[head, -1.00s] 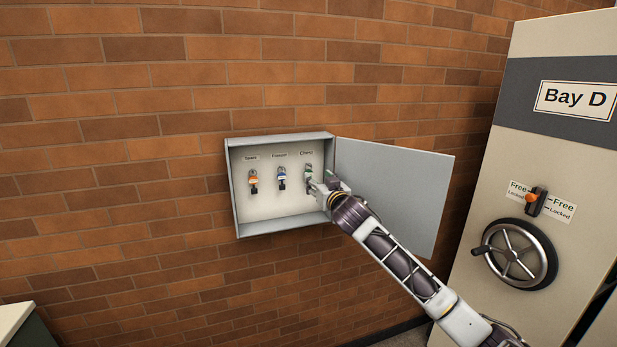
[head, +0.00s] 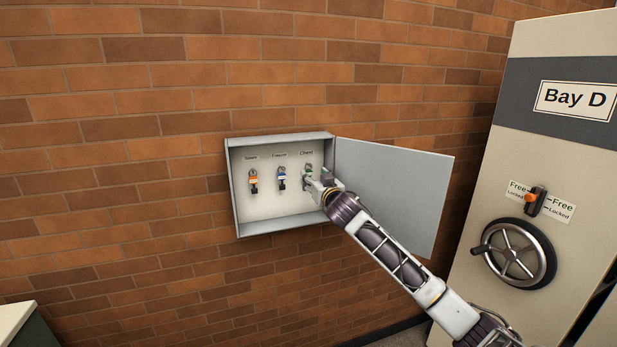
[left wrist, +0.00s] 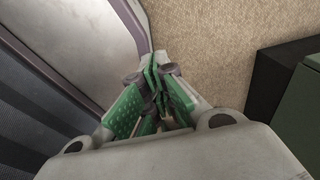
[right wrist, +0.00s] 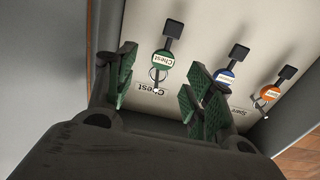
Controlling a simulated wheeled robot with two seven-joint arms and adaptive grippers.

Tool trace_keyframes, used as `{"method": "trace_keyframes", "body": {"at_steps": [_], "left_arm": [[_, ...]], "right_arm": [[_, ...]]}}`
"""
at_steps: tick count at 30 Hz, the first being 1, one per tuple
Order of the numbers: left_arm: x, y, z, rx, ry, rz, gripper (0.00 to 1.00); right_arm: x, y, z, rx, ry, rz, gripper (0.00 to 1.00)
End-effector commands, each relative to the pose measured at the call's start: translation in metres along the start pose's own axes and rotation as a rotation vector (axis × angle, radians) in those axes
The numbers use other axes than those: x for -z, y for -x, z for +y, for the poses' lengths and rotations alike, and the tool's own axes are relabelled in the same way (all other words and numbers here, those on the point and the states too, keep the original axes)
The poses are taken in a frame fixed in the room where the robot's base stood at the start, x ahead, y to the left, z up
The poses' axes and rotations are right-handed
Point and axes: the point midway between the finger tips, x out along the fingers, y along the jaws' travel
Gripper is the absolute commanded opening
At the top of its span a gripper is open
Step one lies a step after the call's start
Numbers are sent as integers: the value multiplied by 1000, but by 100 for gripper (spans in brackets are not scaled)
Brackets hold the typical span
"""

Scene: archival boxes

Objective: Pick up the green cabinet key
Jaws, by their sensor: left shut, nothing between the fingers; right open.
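The green key, with a round tag reading "Chest" (right wrist: 163,58), hangs in the open wall cabinet (head: 240,210). In the head view the green key (head: 308,168) is the rightmost of three and is partly covered by my right gripper (head: 316,182). In the right wrist view my right gripper (right wrist: 158,92) is open, its green-padded fingers to either side of the key's line. The key shows between and beyond the fingertips, and I see no grip on it. My left gripper (left wrist: 160,90) is shut and empty, seen only in the left wrist view.
A blue-tagged key (head: 282,178) and an orange-tagged key (head: 253,180) hang to the left. The cabinet door (head: 395,190) stands open on the right, close to my right arm. The Bay D unit (head: 540,130) with a handwheel (head: 520,254) stands further right.

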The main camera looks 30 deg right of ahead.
Motion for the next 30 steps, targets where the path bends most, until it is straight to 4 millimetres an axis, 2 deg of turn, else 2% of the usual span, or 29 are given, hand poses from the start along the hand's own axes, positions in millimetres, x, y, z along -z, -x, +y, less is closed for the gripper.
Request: {"method": "trace_keyframes", "body": {"at_steps": [13, 30], "left_arm": [[-3, 9, 11, -12, 2, -5, 0], [-2, 10, 18, -20, 4, -5, 0]], "right_arm": [[-2, -34, -3, 0, 0, 1, 53], [-2, -37, -3, 1, 0, 1, 53]]}}
